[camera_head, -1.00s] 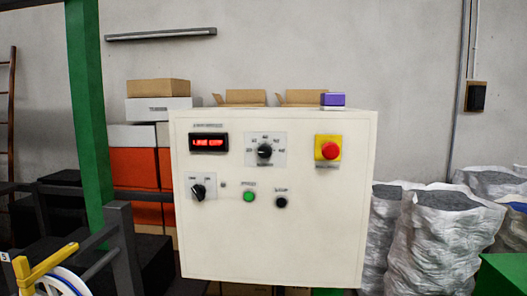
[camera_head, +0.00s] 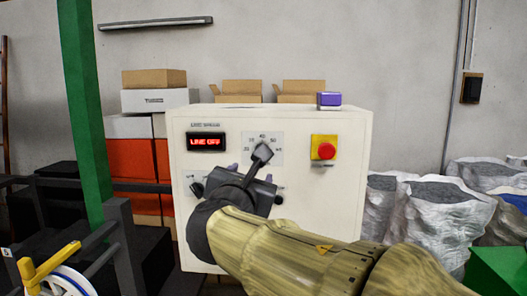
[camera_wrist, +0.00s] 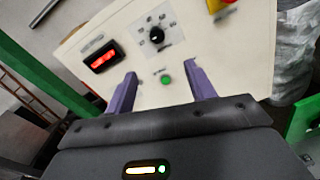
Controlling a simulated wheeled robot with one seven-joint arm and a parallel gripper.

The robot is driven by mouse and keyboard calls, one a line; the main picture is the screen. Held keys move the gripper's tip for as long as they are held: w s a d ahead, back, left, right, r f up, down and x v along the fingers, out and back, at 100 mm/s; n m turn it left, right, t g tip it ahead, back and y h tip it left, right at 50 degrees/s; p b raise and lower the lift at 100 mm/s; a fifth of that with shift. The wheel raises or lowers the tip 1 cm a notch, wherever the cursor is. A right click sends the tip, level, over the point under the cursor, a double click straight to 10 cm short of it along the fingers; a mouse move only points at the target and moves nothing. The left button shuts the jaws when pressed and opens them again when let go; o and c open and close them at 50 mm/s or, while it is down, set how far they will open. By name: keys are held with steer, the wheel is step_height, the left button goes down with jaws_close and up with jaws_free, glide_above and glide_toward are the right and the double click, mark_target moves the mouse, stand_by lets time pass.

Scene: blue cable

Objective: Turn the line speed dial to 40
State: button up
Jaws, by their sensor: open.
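The line speed dial (camera_wrist: 157,34) is a black knob on a pale scale plate, seen in the wrist view beyond my fingertips. Its pointer direction is too small to read. In the head view my wrist parts hide the knob, but the scale plate (camera_head: 276,142) shows, with 40 at its top. My gripper (camera_wrist: 160,74) is open and empty, its two purple fingers apart and pointing at the panel. The dial is ahead of them, not between them. In the head view my gripper (camera_head: 250,172) is in front of the panel, below the scale.
A green button (camera_wrist: 166,79) appears between my fingers. A purple-topped block (camera_head: 329,99) sits on the box. A green post (camera_head: 82,100) stands left.

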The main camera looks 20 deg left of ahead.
steer(key=shift+a+r, duration=0.1)
steer(key=shift+r, duration=0.25)
steer(key=shift+w, duration=0.1)
steer(key=w+a+p, duration=0.3)
steer(key=w+p, duration=0.4)
steer(key=w, duration=1)
steer(key=shift+a, duration=0.15)
steer(key=shift+c, duration=0.2)
steer(key=c, duration=0.9)
